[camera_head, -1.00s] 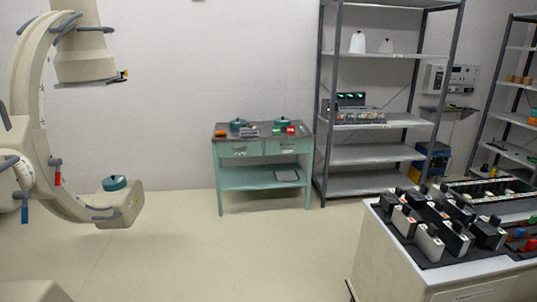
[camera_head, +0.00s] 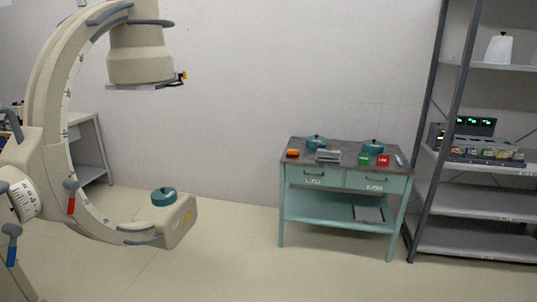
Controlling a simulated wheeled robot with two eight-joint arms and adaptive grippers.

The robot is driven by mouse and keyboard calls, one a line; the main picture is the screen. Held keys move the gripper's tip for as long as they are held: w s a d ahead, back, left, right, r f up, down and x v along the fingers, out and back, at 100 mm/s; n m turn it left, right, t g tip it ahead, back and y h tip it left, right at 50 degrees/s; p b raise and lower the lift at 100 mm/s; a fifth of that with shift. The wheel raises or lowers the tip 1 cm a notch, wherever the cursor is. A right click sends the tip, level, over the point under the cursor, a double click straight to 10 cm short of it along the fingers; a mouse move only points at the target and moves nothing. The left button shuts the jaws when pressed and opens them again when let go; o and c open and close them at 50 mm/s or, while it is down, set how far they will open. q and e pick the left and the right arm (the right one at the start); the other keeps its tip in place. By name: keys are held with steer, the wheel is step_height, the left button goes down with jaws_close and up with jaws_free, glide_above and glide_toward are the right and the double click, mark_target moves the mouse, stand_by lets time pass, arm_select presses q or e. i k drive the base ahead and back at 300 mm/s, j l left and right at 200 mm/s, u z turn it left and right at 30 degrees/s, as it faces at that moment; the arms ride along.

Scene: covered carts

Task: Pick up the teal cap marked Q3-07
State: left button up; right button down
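Three teal round caps with knobs on top are in view. One cap (camera_head: 164,196) sits on the lower end of the beige C-shaped machine (camera_head: 179,222) at left. A second cap (camera_head: 316,142) and a third cap (camera_head: 373,146) stand on the dark top of the teal workbench (camera_head: 335,205) against the wall. Markings on the caps are too small to read, so I cannot tell which is Q3-07. Neither of my grippers is in view.
The workbench top also holds an orange item (camera_head: 292,153), a grey item (camera_head: 328,156), a green block (camera_head: 364,159) and a red block (camera_head: 383,160). A tall grey shelf (camera_head: 470,190) stands at right. Open floor lies in front.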

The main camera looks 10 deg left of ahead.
mark_target(164, 196)
steer(key=i+j+u, duration=0.1)
steer(key=i+u, duration=0.2)
steer(key=i, duration=0.3)
steer(key=i+u, duration=0.3)
steer(key=i, duration=0.35)
steer(key=i+l+u, duration=0.3)
steer(key=i, duration=0.3)
steer(key=i+j+z, duration=0.1)
steer(key=i, duration=0.4)
steer(key=i+j, duration=0.35)
steer(key=i+j+z, duration=0.15)
steer(key=i, duration=0.45)
steer(key=j, duration=0.1)
